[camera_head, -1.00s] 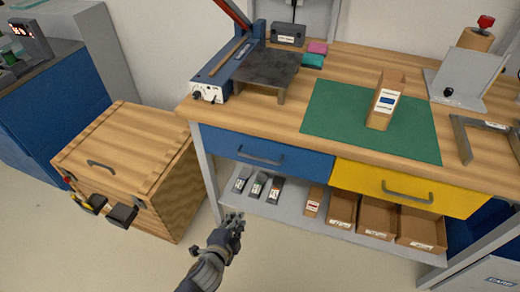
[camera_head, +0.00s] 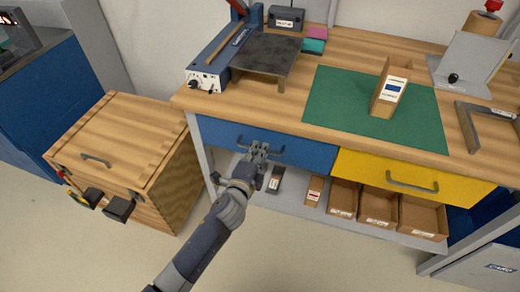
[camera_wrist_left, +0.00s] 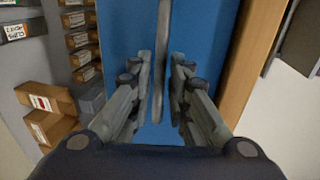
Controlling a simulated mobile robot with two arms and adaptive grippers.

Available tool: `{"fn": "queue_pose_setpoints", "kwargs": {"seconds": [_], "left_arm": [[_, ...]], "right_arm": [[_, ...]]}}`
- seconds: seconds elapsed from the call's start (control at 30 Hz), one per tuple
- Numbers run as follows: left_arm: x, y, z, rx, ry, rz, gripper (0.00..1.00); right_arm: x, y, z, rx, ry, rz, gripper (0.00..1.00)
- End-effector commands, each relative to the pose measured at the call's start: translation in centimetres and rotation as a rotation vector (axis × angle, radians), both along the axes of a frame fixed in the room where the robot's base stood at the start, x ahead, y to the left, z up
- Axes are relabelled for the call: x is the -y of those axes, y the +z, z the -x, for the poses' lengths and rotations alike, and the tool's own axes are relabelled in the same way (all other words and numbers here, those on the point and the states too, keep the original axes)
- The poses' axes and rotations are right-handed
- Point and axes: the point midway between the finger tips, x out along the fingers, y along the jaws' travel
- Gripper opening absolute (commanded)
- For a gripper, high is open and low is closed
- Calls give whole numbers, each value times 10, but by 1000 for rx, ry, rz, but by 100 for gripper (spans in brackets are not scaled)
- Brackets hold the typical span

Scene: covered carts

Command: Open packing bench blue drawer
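The packing bench's blue drawer (camera_head: 308,153) is closed under the wooden top. It has a dark bar handle (camera_head: 277,153). In the left wrist view the blue drawer front (camera_wrist_left: 205,45) fills the middle. The handle (camera_wrist_left: 163,50) runs between the two fingers (camera_wrist_left: 161,75), which stand apart on either side with gaps, so the gripper is open. My right gripper is in neither view.
A yellow drawer (camera_head: 450,187) with its own handle sits right of the blue one. A lower shelf (camera_head: 285,198) holds several cardboard bins and small items. A wooden crate (camera_head: 165,150) stands at the left. The floor in front is clear.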

Motion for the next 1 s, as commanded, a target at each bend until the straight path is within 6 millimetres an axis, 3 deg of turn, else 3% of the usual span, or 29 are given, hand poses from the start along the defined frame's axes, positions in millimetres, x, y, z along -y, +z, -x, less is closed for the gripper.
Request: {"fn": "queue_pose_setpoints", "kwargs": {"seconds": [0.2,0.5,0.6,1.0], "left_arm": [[5,-3,-15,0,0,1,17],[5,-4,-16,-1,0,1,17],[5,-4,-16,-1,0,1,0],[5,-4,-15,-2,0,0,0]], "right_arm": [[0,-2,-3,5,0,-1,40],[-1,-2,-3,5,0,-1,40],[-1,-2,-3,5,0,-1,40],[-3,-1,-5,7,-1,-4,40]]}}
